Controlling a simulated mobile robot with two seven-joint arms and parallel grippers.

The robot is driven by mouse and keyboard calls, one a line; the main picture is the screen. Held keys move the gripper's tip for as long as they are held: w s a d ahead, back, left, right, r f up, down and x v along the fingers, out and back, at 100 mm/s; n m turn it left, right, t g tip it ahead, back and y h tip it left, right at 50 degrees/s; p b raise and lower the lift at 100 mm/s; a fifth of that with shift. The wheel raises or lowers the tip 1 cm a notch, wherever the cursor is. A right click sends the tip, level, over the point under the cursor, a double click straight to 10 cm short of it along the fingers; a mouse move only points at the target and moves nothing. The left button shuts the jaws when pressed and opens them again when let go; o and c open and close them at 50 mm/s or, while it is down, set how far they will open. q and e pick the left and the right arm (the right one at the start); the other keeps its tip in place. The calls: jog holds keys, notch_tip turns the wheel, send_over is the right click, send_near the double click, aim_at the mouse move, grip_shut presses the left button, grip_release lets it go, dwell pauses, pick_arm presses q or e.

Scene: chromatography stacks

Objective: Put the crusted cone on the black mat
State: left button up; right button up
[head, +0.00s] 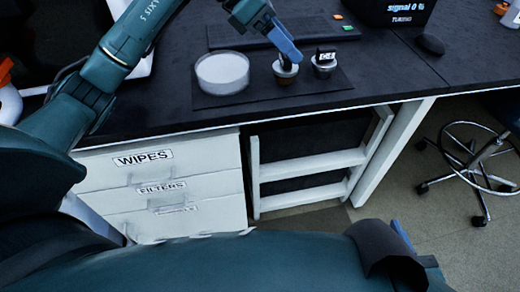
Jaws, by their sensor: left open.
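A thin black mat (275,96) lies near the front edge of the dark bench. A small metallic piece with a brownish lower part (285,77) stands on it. A similar piece (324,70) with a black label tag stands just to its right. I cannot tell which one is the crusted cone. My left gripper (287,50), with blue fingers, is open directly above the brownish piece and hides its top. I cannot tell whether it touches. My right gripper (402,236) shows only in part at the bottom right, low in front of the bench; its jaws are unclear.
A round white dish (222,74) stands at the mat's left end. A flat dark panel (230,34) lies behind, with small green and orange items (342,22) at the right. A black mouse-like object (430,44) is farther right. Drawers (165,190) are below; a wheeled stool (478,160) stands right.

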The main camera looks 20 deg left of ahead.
pick_arm(q)
jog(key=s+d+f+n+t+h, duration=0.2)
jog(key=s+d+n+h, duration=0.85)
jog(key=d+h, duration=0.2)
jog(key=s+a+f+n+t+y, duration=0.2)
jog(key=f+n+y, duration=0.3)
jog(key=n, duration=0.5)
jog(key=s+a+f+n+t+y, duration=0.3)
jog(key=f+n, duration=0.4)
jog(key=n, duration=0.4)
jog(key=s+a+f+n+t+y, duration=0.3)
jog(key=f+n+y, duration=0.4)
jog(key=n, duration=0.4)
jog(key=shift+a+t+y, duration=0.35)
jog(key=shift+a+t, duration=0.45)
jog(key=shift+t, duration=0.1)
jog(key=shift+r, duration=0.1)
